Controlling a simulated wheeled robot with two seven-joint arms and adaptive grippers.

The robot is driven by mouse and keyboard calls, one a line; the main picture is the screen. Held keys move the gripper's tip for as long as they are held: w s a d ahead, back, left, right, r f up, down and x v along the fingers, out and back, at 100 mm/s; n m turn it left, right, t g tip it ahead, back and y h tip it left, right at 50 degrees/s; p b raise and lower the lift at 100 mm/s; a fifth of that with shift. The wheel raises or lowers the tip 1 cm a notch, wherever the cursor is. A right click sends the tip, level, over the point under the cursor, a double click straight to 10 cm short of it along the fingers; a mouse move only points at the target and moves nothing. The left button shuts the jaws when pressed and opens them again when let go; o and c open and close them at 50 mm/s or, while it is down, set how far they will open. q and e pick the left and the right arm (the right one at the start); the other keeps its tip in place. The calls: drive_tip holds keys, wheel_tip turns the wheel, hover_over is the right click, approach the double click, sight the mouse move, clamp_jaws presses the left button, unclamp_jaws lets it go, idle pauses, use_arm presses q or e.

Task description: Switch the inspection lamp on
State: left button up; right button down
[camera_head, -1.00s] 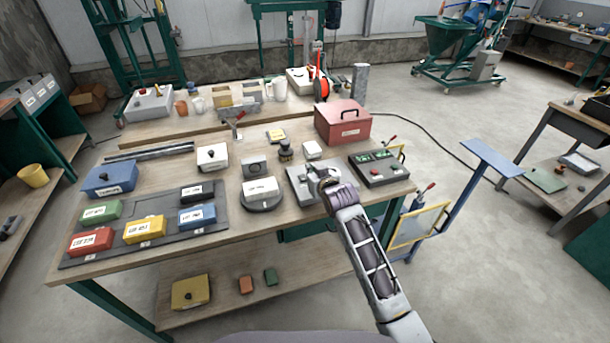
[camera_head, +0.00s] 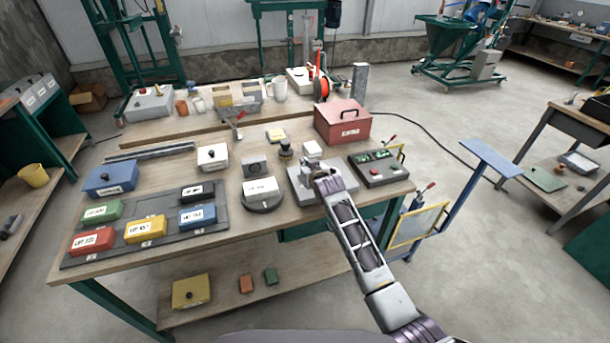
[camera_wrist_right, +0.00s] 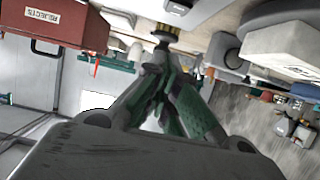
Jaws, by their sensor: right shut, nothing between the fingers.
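A grey plate fixture (camera_head: 300,195) lies near the front right of the bench, with a small white block (camera_head: 312,149) just behind it. I cannot clearly tell which item is the inspection lamp or see its switch. My right gripper (camera_head: 318,170) is above the grey plate and hides part of it. In the right wrist view its two green-padded fingers (camera_wrist_right: 160,75) are shut with nothing between them. Beyond the fingertips is a brass-topped knob (camera_wrist_right: 164,35), apart from them as far as I can tell. My left gripper is not in view.
A black control box (camera_head: 378,168) with green displays stands right of the gripper, and a red case (camera_head: 342,121) behind. A round grey base (camera_head: 263,200) is to the left. Coloured boxes sit on a dark mat (camera_head: 170,238) farther left.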

drive_tip(key=shift+w+f, duration=0.1)
drive_tip(key=shift+w, duration=0.2)
drive_tip(key=shift+s+f+p, duration=0.15)
drive_tip(key=shift+f+p, duration=0.05)
drive_tip(key=shift+f, duration=0.8)
drive_tip(key=shift+s+f+p, duration=0.1)
drive_tip(key=shift+f+p, duration=0.1)
drive_tip(key=shift+f, duration=0.8)
drive_tip(key=shift+f, duration=0.15)
drive_tip(key=shift+s+f+t+b, duration=0.2)
drive_tip(key=shift+f+t+b, duration=0.25)
drive_tip(key=shift+b, duration=0.55)
drive_tip(key=shift+r, duration=0.3)
